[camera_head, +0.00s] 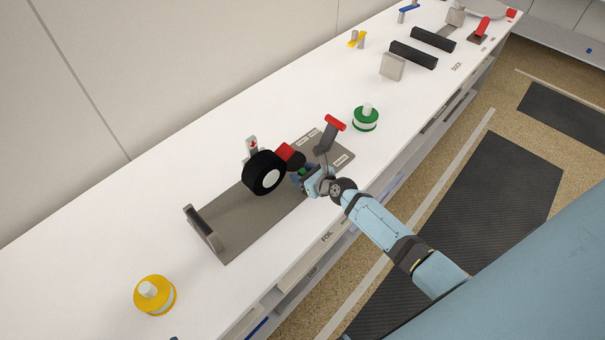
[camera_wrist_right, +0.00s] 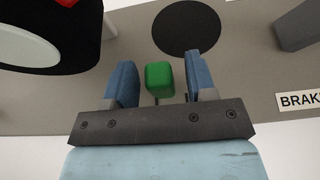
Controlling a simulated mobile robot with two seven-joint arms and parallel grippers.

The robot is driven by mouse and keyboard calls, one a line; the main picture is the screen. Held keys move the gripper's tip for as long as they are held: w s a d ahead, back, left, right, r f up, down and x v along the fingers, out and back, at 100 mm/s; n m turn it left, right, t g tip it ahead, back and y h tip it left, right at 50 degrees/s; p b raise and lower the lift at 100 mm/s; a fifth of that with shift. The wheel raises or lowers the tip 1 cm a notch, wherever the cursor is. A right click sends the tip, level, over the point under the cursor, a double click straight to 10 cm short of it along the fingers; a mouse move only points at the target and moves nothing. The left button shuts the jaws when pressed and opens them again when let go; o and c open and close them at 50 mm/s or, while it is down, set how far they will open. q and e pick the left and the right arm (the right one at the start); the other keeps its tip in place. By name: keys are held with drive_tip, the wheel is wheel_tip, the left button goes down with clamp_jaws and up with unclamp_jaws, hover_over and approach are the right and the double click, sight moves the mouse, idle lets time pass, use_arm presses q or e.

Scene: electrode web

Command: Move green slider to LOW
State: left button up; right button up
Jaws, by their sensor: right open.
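The green slider (camera_wrist_right: 159,80) shows in the right wrist view as a small green block with rounded edges. It stands between the two blue fingers of my right gripper (camera_wrist_right: 160,80), with a gap on each side. In the head view the right gripper (camera_head: 303,176) is at the right part of the grey plate (camera_head: 240,228), beside the black roller, with a bit of the green slider (camera_head: 303,171) showing between the fingers. I cannot read a LOW mark in either view. My left gripper is not in view.
A black roller with a white hub (camera_head: 266,176) stands close left of the gripper. A red-handled lever (camera_head: 329,133) rises just behind. A label reading "BRAK" (camera_wrist_right: 298,101) is partly cut off. A green spool (camera_head: 365,119) and a yellow spool (camera_head: 155,295) stand on the white bench.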

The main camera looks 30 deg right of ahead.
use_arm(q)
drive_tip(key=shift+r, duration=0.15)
use_arm(e)
drive_tip(key=shift+w, duration=0.15)
drive_tip(key=shift+c, duration=0.5)
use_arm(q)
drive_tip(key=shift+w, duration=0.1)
use_arm(e)
clamp_jaws()
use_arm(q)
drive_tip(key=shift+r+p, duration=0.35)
use_arm(e)
drive_tip(key=shift+a+r, duration=0.1)
drive_tip(key=shift+a, duration=0.25)
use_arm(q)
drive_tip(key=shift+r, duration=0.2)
use_arm(e)
drive_tip(key=shift+s+a, duration=0.25)
drive_tip(key=shift+a, duration=0.15)
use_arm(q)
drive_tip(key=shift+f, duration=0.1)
use_arm(e)
drive_tip(key=shift+o, duration=0.5)
unclamp_jaws()
